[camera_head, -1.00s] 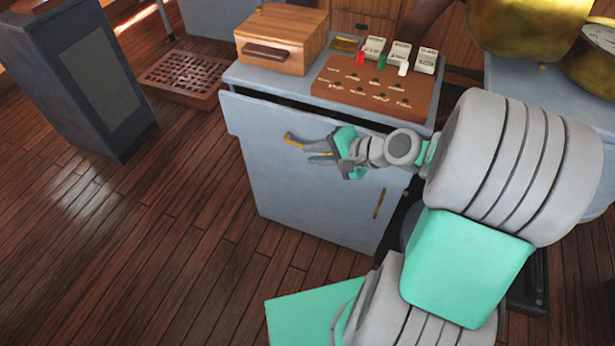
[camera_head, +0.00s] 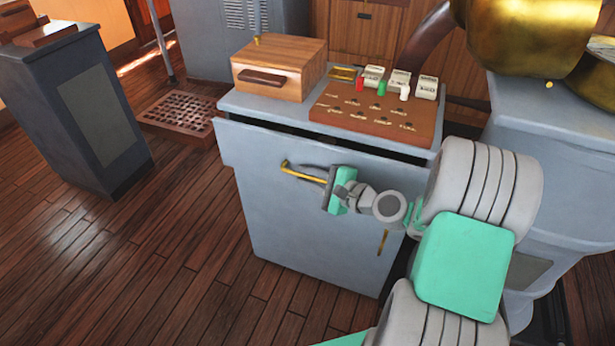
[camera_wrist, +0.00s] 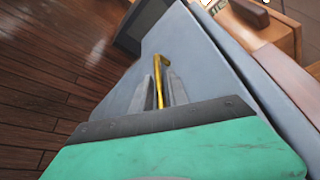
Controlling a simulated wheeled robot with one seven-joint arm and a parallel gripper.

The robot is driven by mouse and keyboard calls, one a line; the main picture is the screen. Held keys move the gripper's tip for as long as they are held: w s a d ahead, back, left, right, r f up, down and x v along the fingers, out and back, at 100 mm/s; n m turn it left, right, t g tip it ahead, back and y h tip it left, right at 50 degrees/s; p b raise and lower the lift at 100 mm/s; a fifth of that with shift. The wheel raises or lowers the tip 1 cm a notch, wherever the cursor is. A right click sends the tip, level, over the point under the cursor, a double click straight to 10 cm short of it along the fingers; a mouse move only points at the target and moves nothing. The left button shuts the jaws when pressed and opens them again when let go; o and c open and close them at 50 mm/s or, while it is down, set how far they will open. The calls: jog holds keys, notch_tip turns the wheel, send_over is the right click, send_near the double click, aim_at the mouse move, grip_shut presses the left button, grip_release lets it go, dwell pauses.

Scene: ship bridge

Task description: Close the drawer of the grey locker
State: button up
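The grey locker (camera_head: 290,225) stands in the middle of the head view. Its drawer front (camera_head: 250,150) sits out from the body, with a dark gap under the top, so the drawer is partly open. The drawer has a brass bar handle (camera_head: 292,171), which also shows in the wrist view (camera_wrist: 161,72). My gripper (camera_head: 312,172) is at this handle. In the wrist view its fingers (camera_wrist: 162,92) lie close on either side of the bar and look shut on it. Part of the bar is hidden between the fingers.
A wooden box (camera_head: 279,68) and a brown control panel (camera_head: 375,108) with small levers are on the locker top. A dark pedestal (camera_head: 80,110) and a floor grating (camera_head: 180,117) are at the left. Brass equipment (camera_head: 520,35) stands at the right. Wooden floor before the locker is clear.

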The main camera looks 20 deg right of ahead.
jog(key=shift+c, duration=0.3)
grip_shut()
dwell(1.0)
